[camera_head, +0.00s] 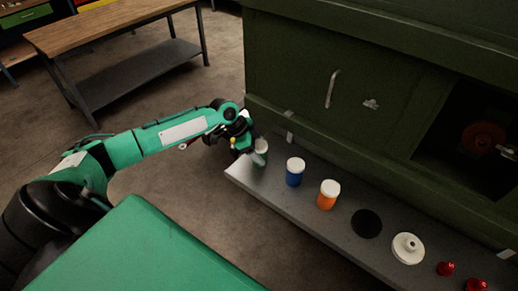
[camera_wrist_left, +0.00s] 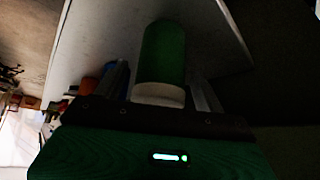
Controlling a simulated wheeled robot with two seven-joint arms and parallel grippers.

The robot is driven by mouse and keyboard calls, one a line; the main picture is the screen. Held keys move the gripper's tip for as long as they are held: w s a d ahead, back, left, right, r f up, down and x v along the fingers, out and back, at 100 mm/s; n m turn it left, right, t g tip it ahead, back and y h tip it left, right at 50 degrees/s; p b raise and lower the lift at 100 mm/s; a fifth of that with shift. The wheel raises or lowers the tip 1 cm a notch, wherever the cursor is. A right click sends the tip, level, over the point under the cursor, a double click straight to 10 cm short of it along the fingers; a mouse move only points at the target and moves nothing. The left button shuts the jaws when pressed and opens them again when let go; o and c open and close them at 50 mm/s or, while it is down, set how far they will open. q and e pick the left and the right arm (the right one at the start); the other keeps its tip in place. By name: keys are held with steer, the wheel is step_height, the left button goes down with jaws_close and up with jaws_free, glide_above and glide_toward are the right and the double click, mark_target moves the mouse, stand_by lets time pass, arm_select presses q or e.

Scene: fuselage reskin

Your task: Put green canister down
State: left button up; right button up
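The green canister (camera_wrist_left: 163,55) with a white lid stands out in the left wrist view, between my left gripper's two fingers. In the head view its pale lid (camera_head: 261,146) shows at the left end of the grey shelf (camera_head: 245,173), in line with the other canisters. It looks upright; its base is dark, so contact with the shelf is unclear. My left gripper (camera_head: 246,150) is at the canister, one finger on each side. The fingers (camera_wrist_left: 160,85) lie very close to its sides; whether they press on it is unclear. My right gripper is not in view.
A blue canister (camera_head: 295,173) and an orange canister (camera_head: 328,196) stand to the right on the shelf. Further along are a black disc (camera_head: 366,223), a white flanged part (camera_head: 408,248) and red parts (camera_head: 446,268). A dark green fuselage wall (camera_head: 300,70) rises behind.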

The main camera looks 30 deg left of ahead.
arm_select(q)
steer(key=shift+r, duration=0.2)
steer(key=shift+s+a+r, duration=0.1)
steer(key=shift+a+r, duration=0.1)
steer(key=b+v, duration=0.3)
steer(key=v, duration=0.8)
steer(key=shift+r+b, duration=0.15)
steer(key=shift+b, duration=0.15)
